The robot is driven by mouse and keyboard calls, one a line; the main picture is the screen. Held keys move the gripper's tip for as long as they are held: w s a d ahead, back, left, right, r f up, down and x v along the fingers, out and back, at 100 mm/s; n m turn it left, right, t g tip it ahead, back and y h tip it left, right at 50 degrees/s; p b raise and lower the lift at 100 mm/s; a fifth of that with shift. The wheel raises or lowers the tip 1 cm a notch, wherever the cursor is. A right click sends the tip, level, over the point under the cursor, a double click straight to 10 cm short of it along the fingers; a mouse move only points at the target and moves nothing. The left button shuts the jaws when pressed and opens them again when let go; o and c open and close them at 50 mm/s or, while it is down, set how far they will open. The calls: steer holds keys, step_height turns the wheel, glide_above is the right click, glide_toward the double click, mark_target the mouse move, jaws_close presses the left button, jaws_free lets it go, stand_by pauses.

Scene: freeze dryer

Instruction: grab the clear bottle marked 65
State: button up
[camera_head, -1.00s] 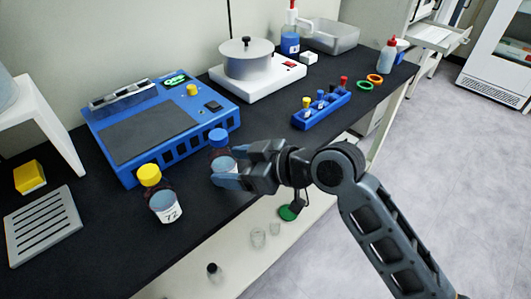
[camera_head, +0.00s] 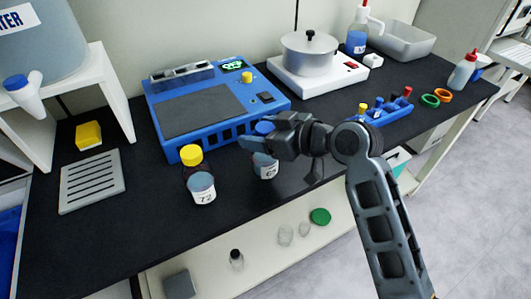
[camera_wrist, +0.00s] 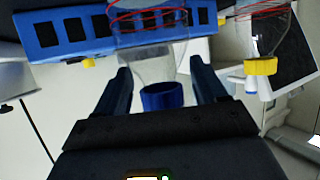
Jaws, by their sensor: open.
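A clear bottle with a blue cap (camera_head: 265,170) stands on the black bench in front of the blue device. Its white label is partly readable and seems to start with 6. My gripper (camera_head: 254,141) is open at its upper part and hides some of the neck and cap. In the wrist view, which looks upside down, the clear bottle (camera_wrist: 152,62) and its blue cap (camera_wrist: 162,96) show between the two open fingers of my gripper (camera_wrist: 160,68). Gaps show beside the cap; contact higher up cannot be told.
A yellow-capped bottle marked 72 (camera_head: 201,189) stands close by on the left. The blue device (camera_head: 215,110) is just behind. A blue rack (camera_head: 385,110) with small tubes is to the right. The bench's front edge is near the bottles.

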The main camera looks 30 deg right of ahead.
steer(key=shift+w+a+f, duration=0.2)
steer(key=shift+w, duration=0.1)
jaws_close()
stand_by(0.5)
